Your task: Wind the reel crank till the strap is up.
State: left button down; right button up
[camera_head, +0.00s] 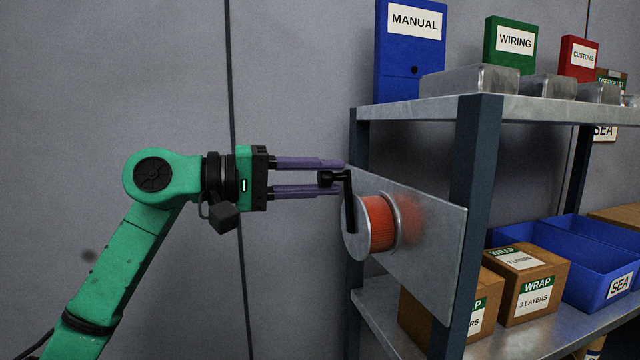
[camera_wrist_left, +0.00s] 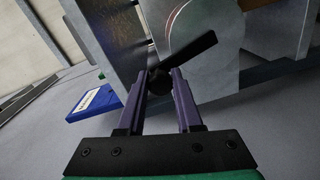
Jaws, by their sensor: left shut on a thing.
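The reel (camera_head: 377,222) is a drum wound with orange-red strap between grey flanges, fixed to a metal plate (camera_head: 435,235) on the shelf's side. Its black crank (camera_head: 350,205) points up, with the handle knob (camera_head: 328,179) at the top, sticking out to the left. My left gripper (camera_head: 338,178) comes in from the left, its purple fingers above and below the knob, shut on it. The left wrist view shows the knob (camera_wrist_left: 160,82) between the fingertips (camera_wrist_left: 160,80) and the crank arm (camera_wrist_left: 192,50) running up to the right. No hanging strap end is visible. My right gripper is out of view.
The shelf rack (camera_head: 478,170) has a dark post close right of the plate. Its top holds binders (camera_head: 410,55) and metal trays (camera_head: 470,80). Below are cardboard boxes (camera_head: 527,285) and blue bins (camera_head: 590,255).

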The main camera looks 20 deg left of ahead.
pick_arm(q)
jog(key=shift+s+d+m, duration=0.2)
jog(key=shift+m, duration=0.2)
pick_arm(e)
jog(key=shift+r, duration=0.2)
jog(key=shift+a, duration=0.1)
pick_arm(q)
jog(key=shift+f, duration=0.1)
jog(key=c, duration=0.6)
grip_release()
jog(key=shift+a, duration=0.15)
jog(key=b+v, duration=0.2)
jog(key=v, duration=1.2)
jog(key=shift+s, duration=0.25)
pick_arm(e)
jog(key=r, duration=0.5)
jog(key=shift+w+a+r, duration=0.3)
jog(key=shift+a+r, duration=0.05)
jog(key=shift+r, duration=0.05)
